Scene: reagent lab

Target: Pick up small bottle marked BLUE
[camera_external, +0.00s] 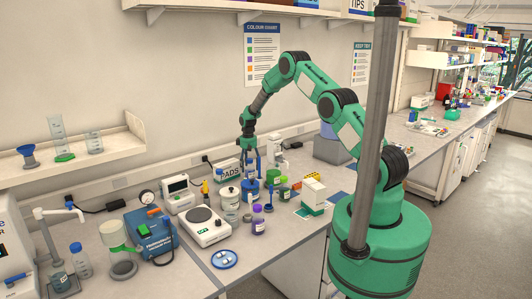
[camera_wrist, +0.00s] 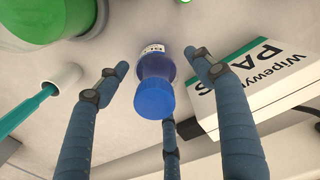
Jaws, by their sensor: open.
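A small bottle with a blue cap and blue contents (camera_wrist: 154,93) is in the middle of the wrist view. Only an edge of its white label shows, and I cannot read the full word. My gripper (camera_wrist: 158,72) is open, its three blue-grey fingers spread around the bottle with visible gaps. In the external view my gripper (camera_external: 249,162) points down over the crowded bench. A blue object (camera_external: 249,185) shows just below the fingers there, partly covered by them.
A white and green wipes box (camera_wrist: 262,82) lies close to the right finger. A green container (camera_wrist: 38,18) and a white tube with a teal end (camera_wrist: 60,78) are on the left. In the external view, a purple bottle (camera_external: 258,222) and a balance (camera_external: 203,228) stand nearby.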

